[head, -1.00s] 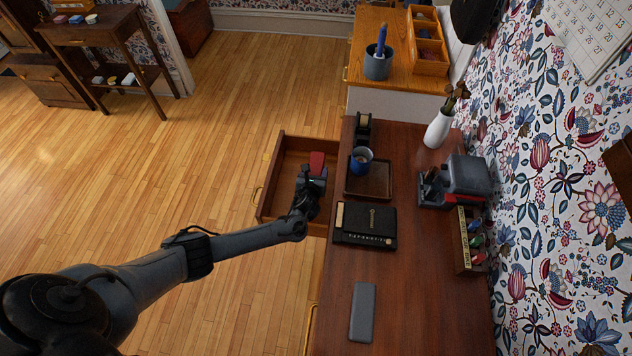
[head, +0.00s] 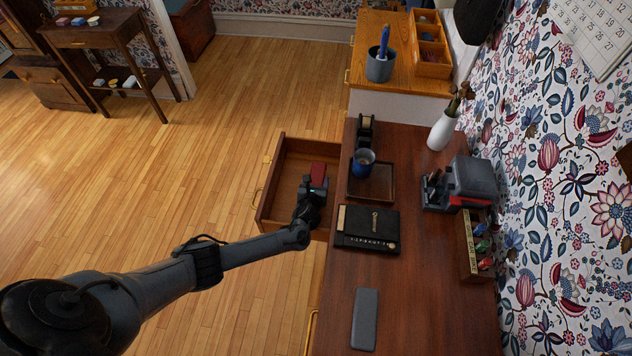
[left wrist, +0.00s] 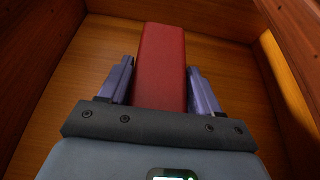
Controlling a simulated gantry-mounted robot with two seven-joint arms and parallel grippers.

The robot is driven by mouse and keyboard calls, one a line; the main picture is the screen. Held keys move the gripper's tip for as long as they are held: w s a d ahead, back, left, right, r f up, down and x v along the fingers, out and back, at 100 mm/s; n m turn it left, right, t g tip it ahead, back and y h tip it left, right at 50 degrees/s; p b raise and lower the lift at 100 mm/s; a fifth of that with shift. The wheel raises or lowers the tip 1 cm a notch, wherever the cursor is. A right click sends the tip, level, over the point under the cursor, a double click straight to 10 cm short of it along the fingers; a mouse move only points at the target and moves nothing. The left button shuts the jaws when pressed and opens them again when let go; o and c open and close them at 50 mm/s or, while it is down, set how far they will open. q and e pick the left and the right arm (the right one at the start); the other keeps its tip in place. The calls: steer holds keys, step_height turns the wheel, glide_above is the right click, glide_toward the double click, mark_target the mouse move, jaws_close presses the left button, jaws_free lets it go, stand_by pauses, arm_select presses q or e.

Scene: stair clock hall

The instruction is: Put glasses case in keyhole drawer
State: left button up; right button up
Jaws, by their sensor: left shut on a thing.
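The red glasses case (head: 318,172) is a long box held between the fingers of my left gripper (head: 315,184). In the left wrist view the case (left wrist: 162,65) points away between the two fingers of the gripper (left wrist: 163,85), which is shut on it. The open drawer (head: 268,208) juts out from the left side of the desk. The case is over or within the drawer; the wrist view shows the drawer's wooden floor (left wrist: 103,45) below and walls around. Whether the case touches the floor I cannot tell. A keyhole on the drawer is not visible. My right gripper is not in view.
On the desk (head: 420,290) are a black book (head: 368,222), a tray (head: 384,190) with a blue mug (head: 363,163), a tape dispenser (head: 365,130), a white vase (head: 441,132) and a grey flat case (head: 365,318). The drawer looks otherwise empty.

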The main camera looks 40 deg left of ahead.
mark_target(316, 179)
arm_select(q)
steer(key=shift+f, duration=0.35)
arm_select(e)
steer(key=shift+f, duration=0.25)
arm_select(q)
steer(key=o, duration=1.1)
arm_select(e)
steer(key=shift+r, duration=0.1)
arm_select(q)
steer(key=shift+r, duration=0.3)
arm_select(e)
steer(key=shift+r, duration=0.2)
arm_select(q)
steer(key=shift+s+d+r+p, duration=0.35)
steer(key=shift+s+r+p, duration=0.2)
steer(key=shift+p, duration=0.05)
steer(key=shift+s+d+r+p, duration=0.3)
steer(key=shift+s+r+p, duration=0.2)
steer(key=shift+p, duration=0.1)
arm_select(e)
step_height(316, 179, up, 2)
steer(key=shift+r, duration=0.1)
arm_select(q)
steer(key=p+v, duration=0.3)
steer(key=v, duration=0.4)
steer(key=shift+s, duration=0.2)
steer(key=shift+v, duration=0.95)
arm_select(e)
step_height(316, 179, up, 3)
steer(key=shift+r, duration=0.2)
